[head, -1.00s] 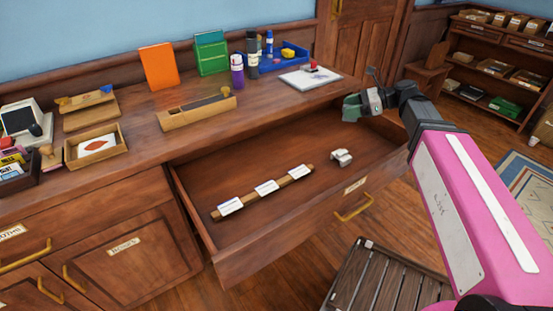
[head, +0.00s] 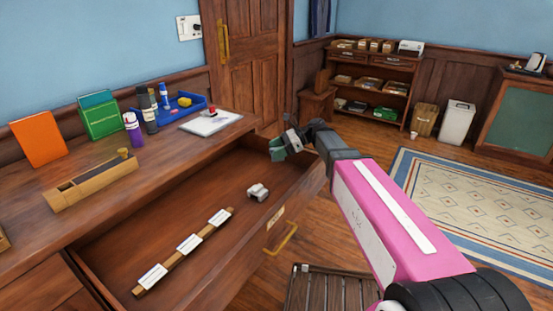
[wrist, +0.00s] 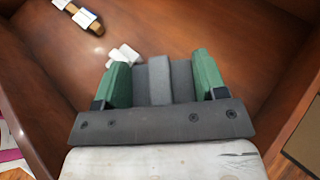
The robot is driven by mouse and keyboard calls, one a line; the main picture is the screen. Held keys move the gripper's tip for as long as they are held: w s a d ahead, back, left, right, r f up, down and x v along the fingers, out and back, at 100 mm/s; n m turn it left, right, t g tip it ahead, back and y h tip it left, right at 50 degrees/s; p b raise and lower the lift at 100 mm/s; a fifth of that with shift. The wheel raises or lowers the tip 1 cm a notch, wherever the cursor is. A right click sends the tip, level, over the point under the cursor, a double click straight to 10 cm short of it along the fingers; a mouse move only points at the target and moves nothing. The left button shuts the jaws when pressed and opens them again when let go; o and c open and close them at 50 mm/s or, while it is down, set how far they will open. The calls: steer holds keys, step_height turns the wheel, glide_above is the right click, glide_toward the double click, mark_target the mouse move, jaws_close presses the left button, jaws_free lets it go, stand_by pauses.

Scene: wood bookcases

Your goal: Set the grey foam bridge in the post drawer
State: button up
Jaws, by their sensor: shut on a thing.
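The open wooden drawer (head: 190,240) pulls out from the counter, with a brass handle and a small label on its front that I cannot read. My gripper (head: 290,143) has green fingers and is above the drawer's far right corner. In the wrist view my gripper (wrist: 157,82) is shut on the grey foam bridge (wrist: 181,80), a grey block between the two fingers. The drawer floor (wrist: 190,30) shows below it. In the head view the bridge is mostly hidden by the fingers.
In the drawer lie a wooden strip with white labels (head: 188,246) and a small whitish block (head: 258,192). The drawer floor around them is clear. On the counter stand a wooden box (head: 90,182), a blue tray (head: 190,108) and a white pad (head: 212,122). A slatted crate (head: 330,290) is on the floor.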

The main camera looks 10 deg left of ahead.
steer(key=shift+f, duration=2)
steer(key=shift+f, duration=0.65)
steer(key=o, duration=0.9)
steer(key=shift+r, duration=0.25)
steer(key=v, duration=0.8)
steer(key=r+v, duration=0.1)
steer(key=v, duration=0.3)
steer(key=shift+s, duration=0.1)
